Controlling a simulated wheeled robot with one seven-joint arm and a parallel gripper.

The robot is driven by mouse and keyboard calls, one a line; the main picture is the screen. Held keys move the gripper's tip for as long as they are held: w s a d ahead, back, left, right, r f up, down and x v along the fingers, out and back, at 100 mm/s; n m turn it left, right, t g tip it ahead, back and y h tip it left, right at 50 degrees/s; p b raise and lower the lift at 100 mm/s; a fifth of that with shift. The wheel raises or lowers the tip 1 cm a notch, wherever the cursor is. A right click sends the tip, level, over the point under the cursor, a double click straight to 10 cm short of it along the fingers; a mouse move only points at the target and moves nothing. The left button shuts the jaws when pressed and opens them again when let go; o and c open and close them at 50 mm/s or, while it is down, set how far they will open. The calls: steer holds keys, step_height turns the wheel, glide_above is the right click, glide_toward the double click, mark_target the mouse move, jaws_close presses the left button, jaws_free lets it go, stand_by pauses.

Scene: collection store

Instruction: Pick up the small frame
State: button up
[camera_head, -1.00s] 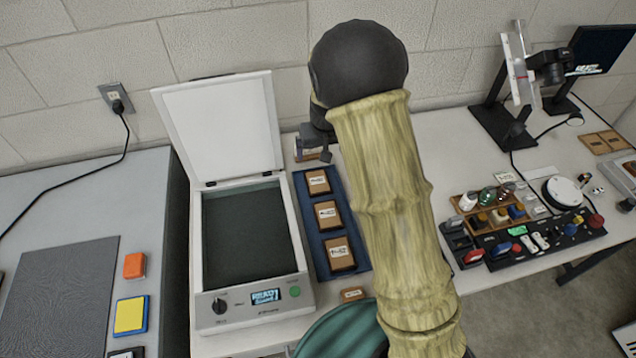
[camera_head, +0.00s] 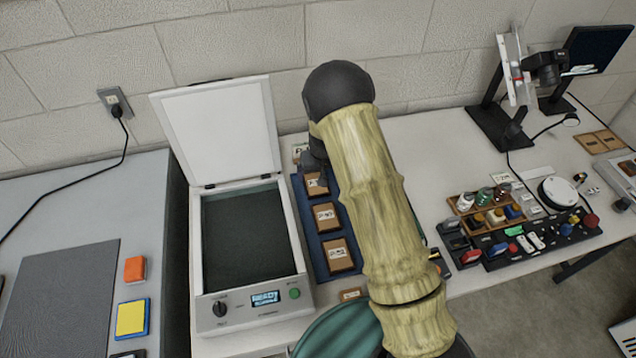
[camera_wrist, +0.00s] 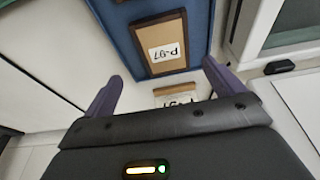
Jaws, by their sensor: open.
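Three brown frames with white labels lie in a row in a blue tray (camera_head: 308,244): a near one (camera_head: 338,254), a middle one (camera_head: 326,216) and a far one (camera_head: 316,185). I cannot tell by size which is the small frame. In the wrist view, a brown frame labelled P-97 (camera_wrist: 165,48) lies in the tray ahead of my fingertips. My gripper (camera_wrist: 162,71) is open and empty, above the tray's far end. A smaller labelled piece (camera_wrist: 175,95) shows between the fingers, partly hidden by the gripper body; it also shows behind the tray (camera_head: 300,152).
A scanner (camera_head: 205,308) with its lid raised stands close left of the tray. A small brown label piece (camera_head: 350,295) lies before the tray. Trays of small items (camera_head: 500,235) and a stand (camera_head: 495,125) are at right. The wall is close behind.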

mark_target(316, 181)
steer(key=shift+s+a, duration=0.2)
steer(key=shift+a, duration=0.3)
steer(key=shift+s+p+x, duration=0.15)
steer(key=shift+p+x, duration=0.2)
steer(key=shift+x, duration=1)
steer(key=shift+s+p+x, duration=0.2)
steer(key=shift+p+x, duration=0.1)
steer(key=shift+x, duration=1)
steer(key=shift+d+f, duration=0.1)
steer(key=shift+d, duration=0.05)
steer(key=c, duration=1.1)
